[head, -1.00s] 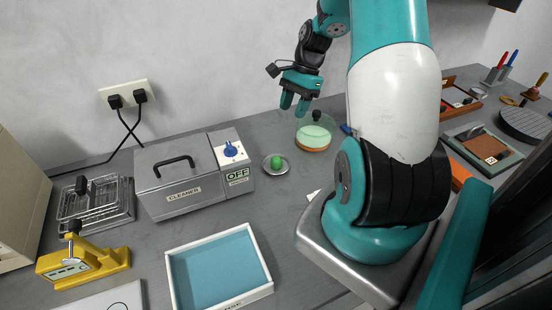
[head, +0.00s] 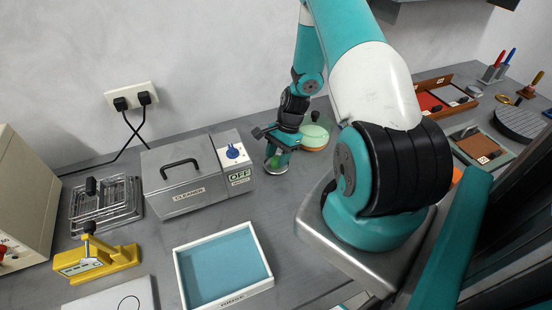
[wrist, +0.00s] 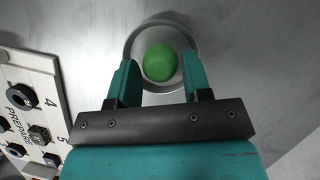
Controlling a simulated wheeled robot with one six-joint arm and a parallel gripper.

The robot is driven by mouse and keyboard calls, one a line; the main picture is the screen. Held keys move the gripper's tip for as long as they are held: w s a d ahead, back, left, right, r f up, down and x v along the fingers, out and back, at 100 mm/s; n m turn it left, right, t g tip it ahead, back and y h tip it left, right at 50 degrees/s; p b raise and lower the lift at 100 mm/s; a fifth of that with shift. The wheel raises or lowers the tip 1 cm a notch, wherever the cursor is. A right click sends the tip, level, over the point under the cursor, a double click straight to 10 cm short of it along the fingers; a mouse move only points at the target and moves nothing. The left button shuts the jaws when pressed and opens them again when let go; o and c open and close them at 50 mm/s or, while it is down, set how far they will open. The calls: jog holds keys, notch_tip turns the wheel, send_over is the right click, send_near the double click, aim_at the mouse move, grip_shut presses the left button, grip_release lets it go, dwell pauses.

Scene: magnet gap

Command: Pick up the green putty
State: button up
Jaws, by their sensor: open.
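The green putty (wrist: 160,63) is a round green lump in a shallow round metal dish (wrist: 139,38). In the head view the putty (head: 274,164) shows just below my gripper's fingers, and the dish is partly hidden behind them. My gripper (wrist: 160,78) is open, with one teal finger on each side of the putty in the wrist view. I cannot tell whether the fingers touch the putty or the dish.
The grey cleaner box (head: 184,180) with a blue knob and an OFF label stands left of the dish. A glass-covered green dish (head: 315,136) stands close on the right. A blue-bottomed rinse tray (head: 223,266) lies in front.

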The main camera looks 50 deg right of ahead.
aim_at(277, 158)
jog(key=shift+a+f, duration=0.15)
jog(key=shift+f, duration=0.3)
jog(key=shift+c, duration=0.3)
jog(key=c, duration=0.5)
jog(key=shift+r, duration=0.15)
notch_tip(277, 158, up, 20)
jog(key=b, duration=0.3)
jog(key=shift+o, duration=0.5)
